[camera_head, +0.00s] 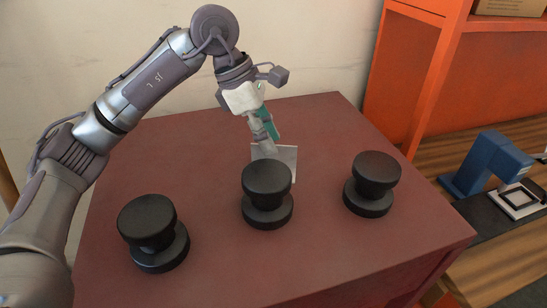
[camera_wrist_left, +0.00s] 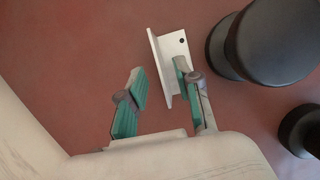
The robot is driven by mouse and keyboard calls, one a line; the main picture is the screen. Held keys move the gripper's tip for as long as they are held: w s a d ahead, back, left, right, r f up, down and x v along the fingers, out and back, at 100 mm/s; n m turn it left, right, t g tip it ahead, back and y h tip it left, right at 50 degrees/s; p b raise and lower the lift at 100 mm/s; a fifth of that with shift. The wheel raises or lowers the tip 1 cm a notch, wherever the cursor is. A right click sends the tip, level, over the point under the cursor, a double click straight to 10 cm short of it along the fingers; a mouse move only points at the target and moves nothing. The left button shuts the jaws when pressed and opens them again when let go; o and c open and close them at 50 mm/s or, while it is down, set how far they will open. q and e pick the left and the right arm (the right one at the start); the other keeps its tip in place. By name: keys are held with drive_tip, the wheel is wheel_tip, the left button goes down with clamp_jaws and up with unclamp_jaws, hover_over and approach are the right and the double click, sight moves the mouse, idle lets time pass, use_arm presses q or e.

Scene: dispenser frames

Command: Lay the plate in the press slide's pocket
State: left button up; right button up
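The pale grey plate (camera_head: 288,156) is on the red table behind the middle black object. I cannot tell whether the right finger touches. The blue press (camera_head: 489,163) stands at the right, with a light slide with a dark-framed pocket (camera_head: 518,198) before it. My right gripper is not in view.
Three black spool-shaped objects stand on the red table (camera_head: 215,280): left (camera_head: 148,222), middle (camera_head: 267,178) and right (camera_head: 376,170). The middle one is close to the plate. An orange shelf frame (camera_head: 405,75) rises behind the table's right side.

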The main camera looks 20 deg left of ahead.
sight(287, 154)
use_arm(q)
drive_tip(key=shift+p+x, duration=0.3)
drive_tip(key=shift+x, duration=0.8)
drive_tip(key=shift+d+f, duration=0.15)
drive_tip(key=shift+f, duration=0.2)
clamp_jaws()
drive_tip(key=shift+r, duration=0.15)
